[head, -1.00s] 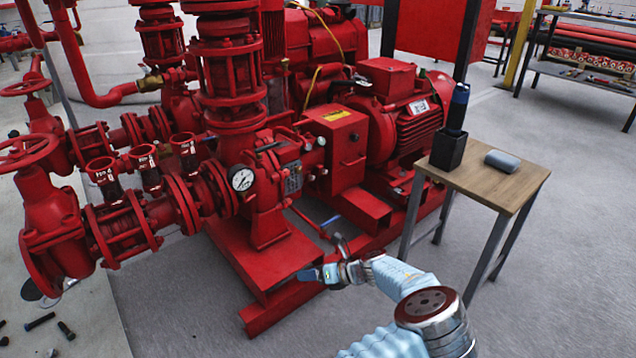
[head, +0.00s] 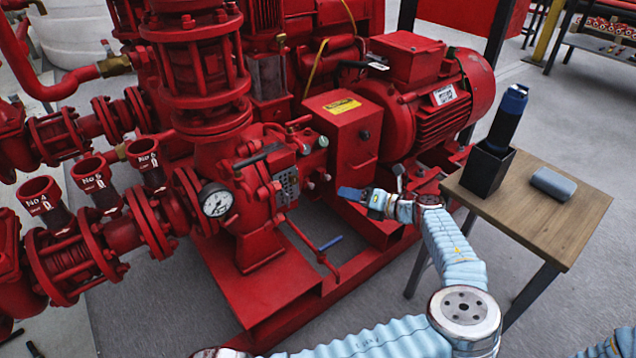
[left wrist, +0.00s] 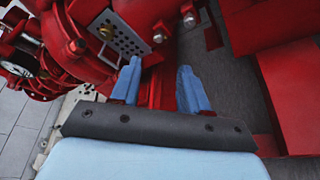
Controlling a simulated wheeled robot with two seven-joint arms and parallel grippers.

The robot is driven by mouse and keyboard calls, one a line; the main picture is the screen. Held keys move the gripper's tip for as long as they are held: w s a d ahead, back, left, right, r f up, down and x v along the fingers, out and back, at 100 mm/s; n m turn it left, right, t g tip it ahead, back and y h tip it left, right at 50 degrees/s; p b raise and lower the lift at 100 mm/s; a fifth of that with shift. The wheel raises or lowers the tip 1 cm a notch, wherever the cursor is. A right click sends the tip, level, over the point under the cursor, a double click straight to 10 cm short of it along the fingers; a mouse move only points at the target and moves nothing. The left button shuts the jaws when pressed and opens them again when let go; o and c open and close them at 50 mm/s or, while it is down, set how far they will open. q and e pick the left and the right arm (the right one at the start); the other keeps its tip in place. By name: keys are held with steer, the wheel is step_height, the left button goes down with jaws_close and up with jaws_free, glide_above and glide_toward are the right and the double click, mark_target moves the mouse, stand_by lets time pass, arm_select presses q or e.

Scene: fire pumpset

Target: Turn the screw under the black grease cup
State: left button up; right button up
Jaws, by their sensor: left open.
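My left gripper (head: 347,193) is in front of the red pump casing, just right of the small metal plate (head: 288,185). In the left wrist view its two blue fingers (left wrist: 157,88) are apart with nothing between them. Beyond the fingertips there are silver screw heads (left wrist: 158,36) and a perforated plate with a brass fitting (left wrist: 106,32). Small pale screws (head: 310,185) also show on the pump side in the head view. I cannot tell a black grease cup for certain in either view. My right gripper is not in view.
A pressure gauge (head: 216,203) is left of the plate. A wooden table (head: 545,222) at the right bears a black holder (head: 487,170) and a grey case (head: 553,183).

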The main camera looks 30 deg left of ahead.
mark_target(313, 187)
arm_select(q)
steer(key=b+x, duration=0.2)
steer(key=x, duration=0.9)
steer(key=shift+s+f, duration=0.1)
steer(key=shift+a+f, duration=0.1)
steer(key=shift+a, duration=0.65)
jaws_close()
